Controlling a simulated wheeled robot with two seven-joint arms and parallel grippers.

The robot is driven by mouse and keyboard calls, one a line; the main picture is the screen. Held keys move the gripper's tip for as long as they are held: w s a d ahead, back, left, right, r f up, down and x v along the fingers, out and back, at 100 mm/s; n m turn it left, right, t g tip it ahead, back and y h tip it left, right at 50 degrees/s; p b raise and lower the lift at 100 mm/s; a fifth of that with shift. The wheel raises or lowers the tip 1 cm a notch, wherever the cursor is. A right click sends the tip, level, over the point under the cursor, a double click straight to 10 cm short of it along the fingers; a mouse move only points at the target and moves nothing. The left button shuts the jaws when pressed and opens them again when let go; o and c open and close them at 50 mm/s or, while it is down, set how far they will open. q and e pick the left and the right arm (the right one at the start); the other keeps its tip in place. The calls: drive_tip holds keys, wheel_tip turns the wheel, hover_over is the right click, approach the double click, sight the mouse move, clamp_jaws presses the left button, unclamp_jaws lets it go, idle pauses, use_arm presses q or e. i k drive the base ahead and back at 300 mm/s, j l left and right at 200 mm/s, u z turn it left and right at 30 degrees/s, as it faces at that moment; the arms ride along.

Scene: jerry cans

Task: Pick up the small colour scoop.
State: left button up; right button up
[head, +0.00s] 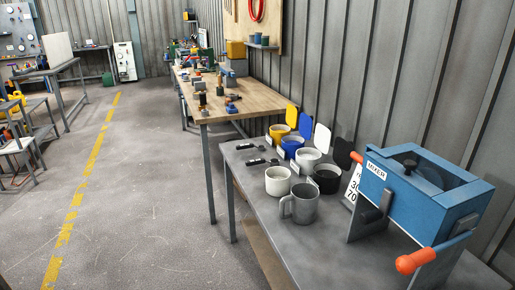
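Two small dark-handled tools, which look like scoops, lie on the grey table (250,196) near its far left edge. One dark tool (251,147) lies farther back, and the other dark tool (262,162) lies nearer, left of the coloured tubs. They are too small in the picture to tell which is the small colour scoop. Nothing touches them that I can see. Neither of my grippers is in view.
Open tubs stand in a row: yellow (279,133), blue (291,147), white (307,160) and black (327,180). A white cup (278,182) and a grey jug (303,206) stand in front. A blue mixer (425,190) with an orange-knobbed crank fills the right. A wooden bench (262,101) stands beyond.

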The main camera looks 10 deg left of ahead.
sight(251, 147)
drive_tip(key=z, duration=1.15)
drive_tip(key=j+z, duration=0.2)
drive_tip(key=j, duration=0.15)
drive_tip(key=i+j, duration=0.1)
drive_tip(key=j, duration=0.5)
drive_tip(key=i+j, duration=0.1)
drive_tip(key=j, duration=1.15)
drive_tip(key=i+j, duration=0.15)
drive_tip(key=j, duration=0.45)
drive_tip(key=i+j, duration=0.1)
drive_tip(key=j, duration=0.55)
drive_tip(key=i+j, duration=0.1)
drive_tip(key=j, duration=1.1)
drive_tip(key=i, duration=0.05)
